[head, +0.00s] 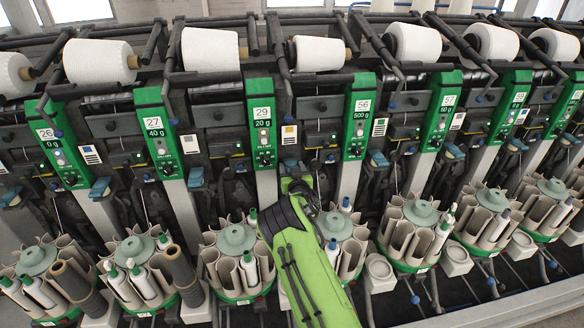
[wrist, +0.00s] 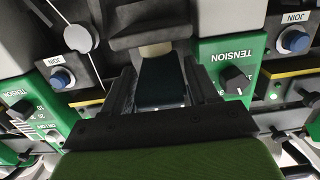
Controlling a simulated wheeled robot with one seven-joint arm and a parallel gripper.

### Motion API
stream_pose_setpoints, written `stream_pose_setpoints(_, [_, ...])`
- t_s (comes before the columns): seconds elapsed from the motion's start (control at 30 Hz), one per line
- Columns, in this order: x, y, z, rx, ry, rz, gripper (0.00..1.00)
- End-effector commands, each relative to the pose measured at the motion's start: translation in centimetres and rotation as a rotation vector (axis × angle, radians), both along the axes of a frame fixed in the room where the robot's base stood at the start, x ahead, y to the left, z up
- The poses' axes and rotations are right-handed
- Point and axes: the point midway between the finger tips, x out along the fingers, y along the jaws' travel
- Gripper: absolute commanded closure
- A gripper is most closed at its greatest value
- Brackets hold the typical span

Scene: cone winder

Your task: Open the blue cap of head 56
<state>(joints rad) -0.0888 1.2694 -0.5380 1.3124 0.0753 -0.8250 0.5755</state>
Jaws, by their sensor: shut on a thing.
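The green panel of head 56 (head: 358,117) stands right of the panel of head 29 (head: 262,125) in the head view. My gripper (head: 297,184) is at the machine front between these two panels, low down. In the wrist view my gripper (wrist: 163,92) has a dark blue cap (wrist: 161,78) between its two fingers and is shut on it. A pale round part shows just beyond the cap's far end. My gripper and arm mostly hide this cap in the head view. I cannot tell how far the cap is tilted.
Other blue caps, such as one right of head 56's panel (head: 377,158), line the machine. In the wrist view, a tension knob (wrist: 236,79) is close right of the fingers and a blue join button (wrist: 62,78) lies left. Bobbin magazines (head: 237,240) stand below.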

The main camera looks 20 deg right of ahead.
Motion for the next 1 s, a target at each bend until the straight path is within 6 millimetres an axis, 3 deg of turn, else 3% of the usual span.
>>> stream_pose_setpoints(0.03, [0.0,0.0,1.0,0.007,0.031,-0.001,0.96])
stream_pose_setpoints(0.5, [0.2,-0.1,3.7,0.090,0.434,0.002,0.96])
stream_pose_setpoints(1.0, [1.1,-0.3,4.6,0.136,0.665,0.000,0.96])
